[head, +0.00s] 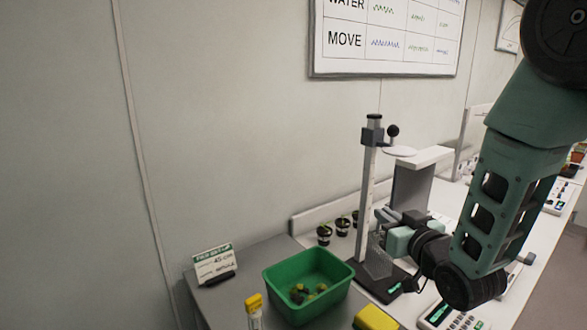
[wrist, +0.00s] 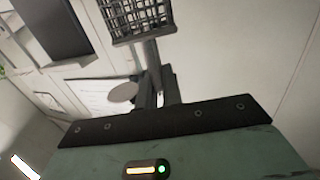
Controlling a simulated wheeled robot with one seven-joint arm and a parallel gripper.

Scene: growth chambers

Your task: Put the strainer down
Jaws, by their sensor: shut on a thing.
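The strainer is a dark square mesh basket (wrist: 140,17) with a flat handle (wrist: 152,52), at the top of the wrist view. My gripper (wrist: 157,90) is shut on the handle, and the basket sticks out beyond the fingertips. In the head view, my gripper (head: 388,219) is beside the upright stand (head: 366,190), above its dark base. A greyish mesh shape, likely the strainer (head: 378,262), shows below the fingers. I cannot tell whether it touches the base.
A green bin (head: 318,309) with several small roundish things stands left of the stand. Small potted seedlings (head: 324,234) stand along the wall. A sign (head: 214,265), a yellow-capped tube (head: 254,305) and a yellow block (head: 375,318) are nearby. A grey panel (head: 412,188) stands behind my gripper.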

